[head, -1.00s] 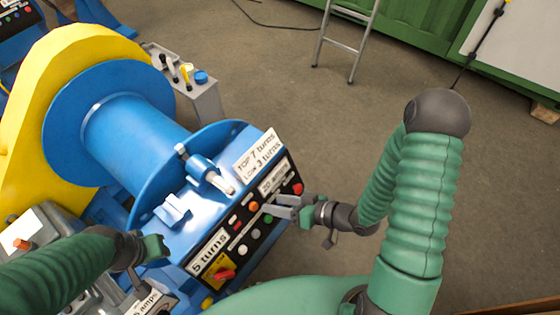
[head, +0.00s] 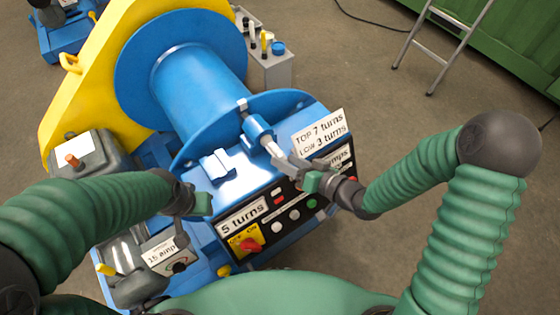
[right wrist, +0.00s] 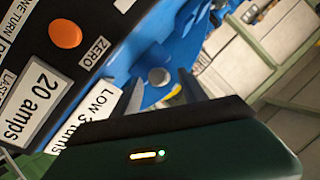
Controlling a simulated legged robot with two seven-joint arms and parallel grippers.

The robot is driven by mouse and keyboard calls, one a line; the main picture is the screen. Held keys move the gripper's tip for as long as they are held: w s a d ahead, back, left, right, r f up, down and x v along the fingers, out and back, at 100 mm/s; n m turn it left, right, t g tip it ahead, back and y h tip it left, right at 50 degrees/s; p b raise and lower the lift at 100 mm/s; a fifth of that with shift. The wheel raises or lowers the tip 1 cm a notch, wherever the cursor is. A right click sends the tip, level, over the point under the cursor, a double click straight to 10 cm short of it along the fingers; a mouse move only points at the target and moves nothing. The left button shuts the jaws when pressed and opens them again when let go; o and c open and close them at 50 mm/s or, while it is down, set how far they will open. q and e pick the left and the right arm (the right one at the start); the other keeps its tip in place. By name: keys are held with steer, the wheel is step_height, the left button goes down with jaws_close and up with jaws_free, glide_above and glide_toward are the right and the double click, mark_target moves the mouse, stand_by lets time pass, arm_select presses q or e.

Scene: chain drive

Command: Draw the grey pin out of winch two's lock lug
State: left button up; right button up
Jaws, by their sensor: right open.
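The grey pin (head: 271,147) sits in the blue lock lug (head: 257,131) on the blue winch (head: 205,75), with its light grey end sticking out towards me. In the right wrist view the round pin end (right wrist: 158,77) shows between and beyond my fingers. My right gripper (head: 284,162) is open, its fingertips close to the pin's outer end. I cannot tell whether they touch it. My left gripper (head: 203,204) hangs left of the control panel, away from the pin; its fingers are not clear.
The control panel (head: 290,205) with buttons and a red switch lies just below the lug. A sign (head: 319,132) reading "TOP 7 turns" stands to its right. A grey box with levers (head: 272,70) stands behind the winch.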

mark_target(281, 157)
steer(key=x, duration=0.3)
steer(key=shift+w+f, duration=0.25)
steer(key=shift+w, duration=0.1)
steer(key=shift+s+r, duration=0.1)
jaws_close()
stand_by(1.0)
